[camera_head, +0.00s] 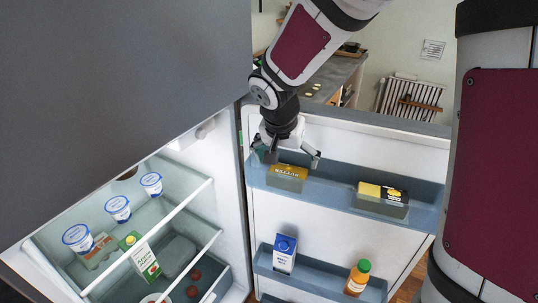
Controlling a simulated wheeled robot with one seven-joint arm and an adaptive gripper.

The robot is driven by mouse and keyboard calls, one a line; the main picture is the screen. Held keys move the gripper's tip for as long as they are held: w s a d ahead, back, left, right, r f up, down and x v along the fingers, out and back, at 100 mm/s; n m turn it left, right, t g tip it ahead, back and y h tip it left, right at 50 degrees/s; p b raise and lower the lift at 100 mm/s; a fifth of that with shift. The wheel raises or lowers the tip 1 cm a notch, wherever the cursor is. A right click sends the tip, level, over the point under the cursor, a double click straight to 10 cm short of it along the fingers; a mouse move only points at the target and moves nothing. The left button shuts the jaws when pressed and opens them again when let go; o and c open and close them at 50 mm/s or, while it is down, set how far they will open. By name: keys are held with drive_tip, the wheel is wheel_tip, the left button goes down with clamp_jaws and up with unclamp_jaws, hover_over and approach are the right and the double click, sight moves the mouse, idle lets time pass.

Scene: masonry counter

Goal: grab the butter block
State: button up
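A yellow block with lettering that seems to read butter (288,171) lies in the upper door shelf of the fridge, at the shelf's left part. Its lower side shows through the shelf's see-through front wall. My gripper (289,156) is just above the block, pointing down with its fingers spread apart, one towards each end of the block. No contact can be made out. The inner side of the left finger is partly hidden.
A yellow and black pack (382,194) lies further right in the same door shelf (330,187). A milk carton (284,254) and an orange bottle (357,277) stand in the lower shelf. Yogurt cups (118,208) and a juice carton (140,256) stand inside the fridge at left.

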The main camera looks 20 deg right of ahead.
sight(287, 171)
drive_tip(key=shift+s+a+p+x, duration=0.15)
drive_tip(key=shift+p+x, duration=0.1)
drive_tip(key=shift+x, duration=1.4)
drive_tip(key=shift+s+a+p+x, duration=0.1)
drive_tip(key=shift+a+p+x, duration=0.1)
drive_tip(key=shift+x, duration=1.45)
drive_tip(key=shift+f, duration=0.2)
drive_tip(key=c, duration=1.3)
drive_tip(key=shift+r, duration=0.15)
